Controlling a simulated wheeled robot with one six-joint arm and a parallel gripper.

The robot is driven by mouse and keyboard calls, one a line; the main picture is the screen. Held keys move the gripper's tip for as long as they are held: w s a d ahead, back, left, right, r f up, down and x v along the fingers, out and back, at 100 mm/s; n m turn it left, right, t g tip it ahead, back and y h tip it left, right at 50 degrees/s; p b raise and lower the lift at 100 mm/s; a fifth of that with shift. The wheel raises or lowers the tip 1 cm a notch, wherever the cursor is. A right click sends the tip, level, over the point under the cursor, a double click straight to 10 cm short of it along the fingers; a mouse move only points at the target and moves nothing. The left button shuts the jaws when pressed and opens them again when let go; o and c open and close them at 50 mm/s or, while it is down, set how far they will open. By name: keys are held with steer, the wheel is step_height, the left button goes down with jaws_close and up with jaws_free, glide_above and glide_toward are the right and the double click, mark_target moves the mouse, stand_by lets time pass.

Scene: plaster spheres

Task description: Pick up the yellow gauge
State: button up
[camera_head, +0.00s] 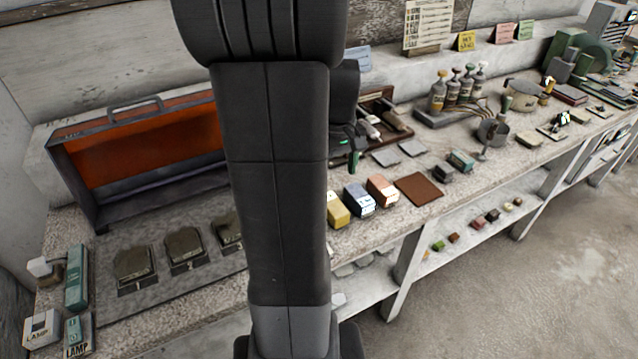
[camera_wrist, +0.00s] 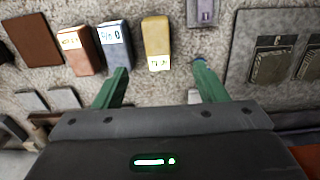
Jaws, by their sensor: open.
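The yellow gauge (camera_head: 338,210) is a small block with a white label. It stands on the speckled bench at the left end of a row, partly behind my arm in the head view. In the wrist view the yellow gauge (camera_wrist: 156,42) lies beyond the fingertips, roughly in line with the gap between them. My gripper (camera_wrist: 160,80) is open and empty, with its two green fingers apart. In the head view my gripper (camera_head: 353,160) is largely hidden behind my arm, with a green finger showing.
A blue-grey block (camera_head: 359,199) stands close beside the yellow gauge, then a copper-coloured block (camera_head: 382,190) and a brown mat (camera_head: 419,189). Grey plates (camera_head: 385,157) lie behind. An open orange-lined case (camera_head: 140,150) stands at left. A small lilac item (camera_wrist: 203,12) lies on the gauge's other side.

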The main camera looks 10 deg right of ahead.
steer(key=f, duration=0.6)
steer(key=w+f, duration=0.1)
steer(key=f, duration=0.2)
steer(key=shift+f, duration=0.35)
steer(key=shift+d+f, duration=0.1)
steer(key=shift+f, duration=2)
steer(key=shift+f, duration=0.25)
